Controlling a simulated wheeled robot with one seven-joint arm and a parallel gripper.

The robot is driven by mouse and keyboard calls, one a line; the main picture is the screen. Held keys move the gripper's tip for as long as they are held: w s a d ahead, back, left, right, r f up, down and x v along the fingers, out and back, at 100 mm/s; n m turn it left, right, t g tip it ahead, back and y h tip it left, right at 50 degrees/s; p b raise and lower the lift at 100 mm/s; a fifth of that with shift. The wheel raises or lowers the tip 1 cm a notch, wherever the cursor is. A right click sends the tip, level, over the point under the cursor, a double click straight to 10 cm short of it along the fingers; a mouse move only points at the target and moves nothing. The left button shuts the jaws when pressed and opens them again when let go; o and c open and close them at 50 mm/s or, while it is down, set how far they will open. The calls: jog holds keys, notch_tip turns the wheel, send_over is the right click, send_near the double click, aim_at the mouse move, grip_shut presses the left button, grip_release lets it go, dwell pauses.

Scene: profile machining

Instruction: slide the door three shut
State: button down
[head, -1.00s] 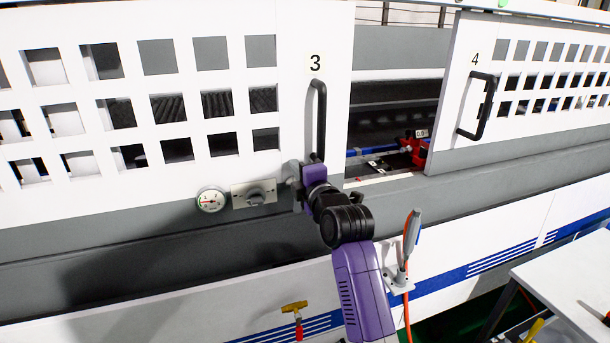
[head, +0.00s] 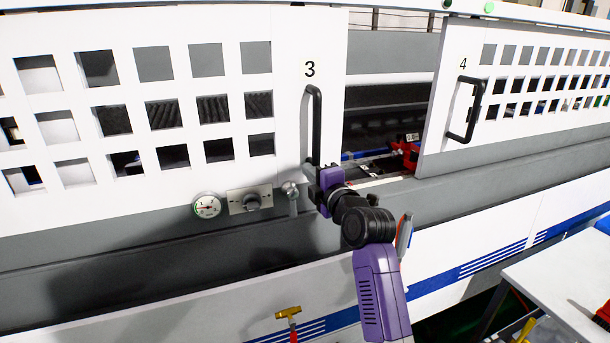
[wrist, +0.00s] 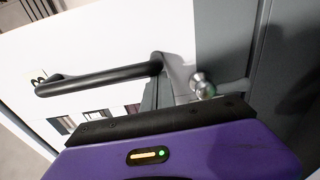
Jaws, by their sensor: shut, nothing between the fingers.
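Door three (head: 285,100) is a white panel with square windows and a "3" label. It stands apart from door four (head: 440,130), with an open gap between them showing the machine inside. Door three's black upright handle (head: 316,120) is near its right edge; it also shows in the wrist view (wrist: 95,80). My gripper (head: 314,187) is shut and empty, at the lower end of this handle in the head view. In the wrist view the handle lies beyond the gripper's dark front edge. The fingertips are hard to make out, and I cannot tell whether they touch the handle.
A silver knob (head: 290,189), a switch plate (head: 250,200) and a gauge (head: 207,206) sit on the grey band below door three. The knob also shows in the wrist view (wrist: 203,84). A white table (head: 560,275) stands at the lower right.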

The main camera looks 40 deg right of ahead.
jog(key=s+d+b, duration=0.5)
jog(key=d+b, duration=0.1)
jog(key=d, duration=0.5)
jog(key=s+d+b, duration=0.5)
jog(key=d, duration=0.6)
jog(key=s+d+b, duration=0.5)
jog(key=d+b, duration=0.1)
jog(key=d, duration=0.5)
jog(key=shift+d+b, duration=0.15)
jog(key=shift+b, duration=0.15)
